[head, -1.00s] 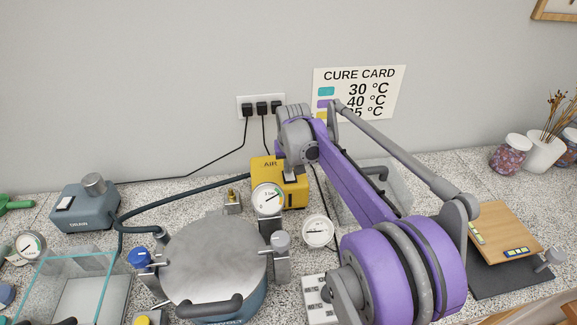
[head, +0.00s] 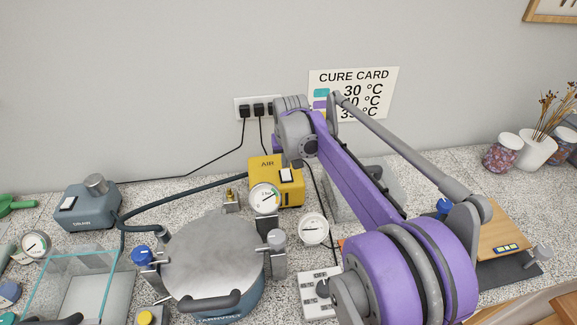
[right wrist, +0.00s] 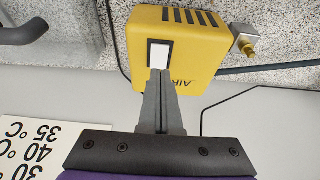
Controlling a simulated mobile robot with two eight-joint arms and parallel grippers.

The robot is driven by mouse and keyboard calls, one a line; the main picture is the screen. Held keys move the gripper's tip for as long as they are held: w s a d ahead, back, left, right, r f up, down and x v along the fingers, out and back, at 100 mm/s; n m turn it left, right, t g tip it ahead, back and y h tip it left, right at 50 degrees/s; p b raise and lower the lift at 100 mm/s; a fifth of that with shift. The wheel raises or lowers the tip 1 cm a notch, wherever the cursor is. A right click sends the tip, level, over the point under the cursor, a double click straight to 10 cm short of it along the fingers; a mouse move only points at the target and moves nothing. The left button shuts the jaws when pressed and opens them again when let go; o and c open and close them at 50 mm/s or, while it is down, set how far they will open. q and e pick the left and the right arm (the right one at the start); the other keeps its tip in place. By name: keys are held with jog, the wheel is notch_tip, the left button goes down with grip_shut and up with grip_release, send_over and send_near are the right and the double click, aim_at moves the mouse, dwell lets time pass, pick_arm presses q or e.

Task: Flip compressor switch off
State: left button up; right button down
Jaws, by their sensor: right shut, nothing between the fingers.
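The compressor is a yellow box marked AIR (head: 262,176) at the back of the counter, and it also shows in the right wrist view (right wrist: 200,62). Its switch is a white rocker in a black frame (head: 286,176). In the right wrist view the switch (right wrist: 159,54) faces me, and I cannot tell which way it is tipped. My right gripper (right wrist: 158,74) is shut and empty, its fingertips at the near edge of the switch. I cannot tell whether they touch it. In the head view the fingers are mostly hidden behind the wrist. I do not clearly see my left gripper.
A round lidded metal pot (head: 213,255) stands in front of the compressor, with gauges beside it. A dark hose (head: 180,194) runs behind the pot. A blue DRAIN unit (head: 87,208) and a glass-walled box (head: 78,262) are at left. A clear container (head: 372,185) stands behind my right arm.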

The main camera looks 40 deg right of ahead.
pick_arm(q)
jog(key=shift+w+r, duration=0.15)
pick_arm(e)
jog(key=v, duration=0.9)
jog(key=shift+r, duration=0.3)
jog(key=shift+s+a, duration=0.1)
